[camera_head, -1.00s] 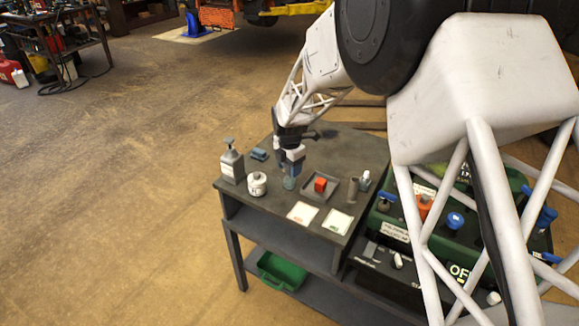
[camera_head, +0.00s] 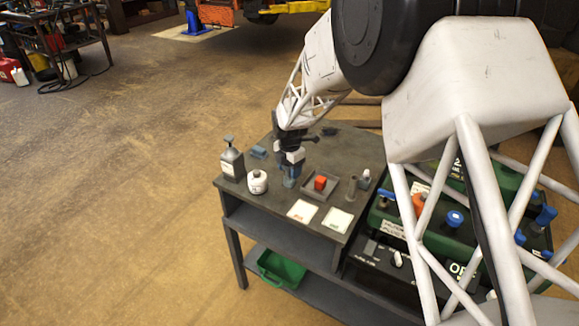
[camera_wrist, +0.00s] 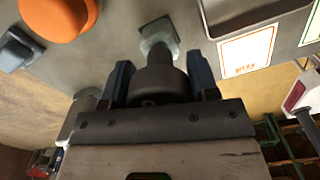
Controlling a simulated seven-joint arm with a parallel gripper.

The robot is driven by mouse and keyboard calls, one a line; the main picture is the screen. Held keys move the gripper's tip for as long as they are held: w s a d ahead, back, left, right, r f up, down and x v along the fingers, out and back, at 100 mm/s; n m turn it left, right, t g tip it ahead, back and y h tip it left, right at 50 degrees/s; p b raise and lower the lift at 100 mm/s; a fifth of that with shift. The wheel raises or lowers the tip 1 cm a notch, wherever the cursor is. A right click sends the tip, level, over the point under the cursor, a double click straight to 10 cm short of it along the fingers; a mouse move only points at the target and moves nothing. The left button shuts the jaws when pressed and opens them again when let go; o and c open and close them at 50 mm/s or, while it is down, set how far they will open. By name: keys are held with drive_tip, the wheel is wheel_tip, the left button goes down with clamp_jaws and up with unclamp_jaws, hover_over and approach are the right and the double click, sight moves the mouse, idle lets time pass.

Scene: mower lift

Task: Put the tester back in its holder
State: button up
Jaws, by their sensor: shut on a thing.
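My gripper (camera_head: 290,172) is low over the bench top, between the white jar and the grey tray. In the wrist view its two blue fingers (camera_wrist: 160,82) are shut on a dark rounded body, which I take to be the tester (camera_wrist: 160,76). A narrow grey stem and a pale translucent block (camera_wrist: 157,36) show beyond it; whether the block is part of the tester or stands under it I cannot tell. A grey upright tube (camera_head: 352,188) stands right of the tray; I cannot tell whether it is the holder.
A pump bottle (camera_head: 232,164) and the white jar (camera_head: 257,184) stand to the left. Two cards (camera_head: 302,211) lie at the front. A green control box (camera_head: 440,240) adjoins on the right.

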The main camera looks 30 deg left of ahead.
drive_tip(key=shift+f, duration=0.5)
drive_tip(key=o, duration=1.1)
drive_tip(key=shift+r, duration=4)
